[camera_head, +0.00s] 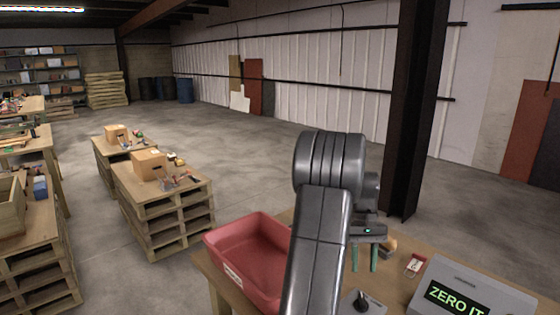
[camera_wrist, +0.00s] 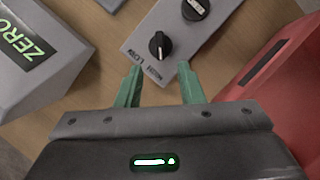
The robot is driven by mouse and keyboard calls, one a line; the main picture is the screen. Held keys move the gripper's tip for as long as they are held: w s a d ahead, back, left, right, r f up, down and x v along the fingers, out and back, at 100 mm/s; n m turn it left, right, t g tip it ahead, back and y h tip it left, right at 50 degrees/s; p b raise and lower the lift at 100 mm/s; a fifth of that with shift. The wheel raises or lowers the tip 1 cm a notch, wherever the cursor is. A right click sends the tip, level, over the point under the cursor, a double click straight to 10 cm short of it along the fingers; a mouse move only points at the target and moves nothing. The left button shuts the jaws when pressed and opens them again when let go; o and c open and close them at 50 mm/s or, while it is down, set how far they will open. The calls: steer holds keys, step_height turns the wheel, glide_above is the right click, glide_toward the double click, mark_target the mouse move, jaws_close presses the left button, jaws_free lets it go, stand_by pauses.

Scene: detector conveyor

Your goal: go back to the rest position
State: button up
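My gripper (camera_head: 364,268) hangs over the wooden table (camera_head: 396,284), its two green fingers pointing down. In the wrist view the fingers (camera_wrist: 160,68) stand apart with nothing between them. Beyond the fingertips lies a grey panel (camera_wrist: 137,46) with black rotary knobs (camera_wrist: 159,46) and printed labels, partly unreadable. One black knob (camera_head: 361,299) also shows in the head view. My arm hides part of the table and of the red bin.
The red bin (camera_head: 240,240) stands left of my arm; its side shows in the wrist view (camera_wrist: 285,80). A grey box with a green "ZERO IT" display (camera_head: 456,298) is at the right. Small items (camera_head: 414,265) lie behind it. A dark steel column (camera_head: 408,110) rises beyond the table.

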mark_target(363, 298)
steer(key=x, duration=0.8)
steer(key=shift+s+f+p, duration=0.25)
steer(key=shift+f+p, duration=0.05)
steer(key=shift+f+m, duration=0.15)
steer(key=shift+m, duration=0.35)
steer(key=m+y, duration=0.1)
steer(key=m, duration=0.1)
steer(key=m+y, duration=0.1)
steer(key=m, duration=0.1)
steer(key=shift+d+t, duration=0.15)
steer(key=shift+t, duration=0.15)
steer(key=m+t+y, duration=0.1)
steer(key=m, duration=0.3)
steer(key=shift+s+m, duration=0.1)
steer(key=shift+m, duration=0.3)
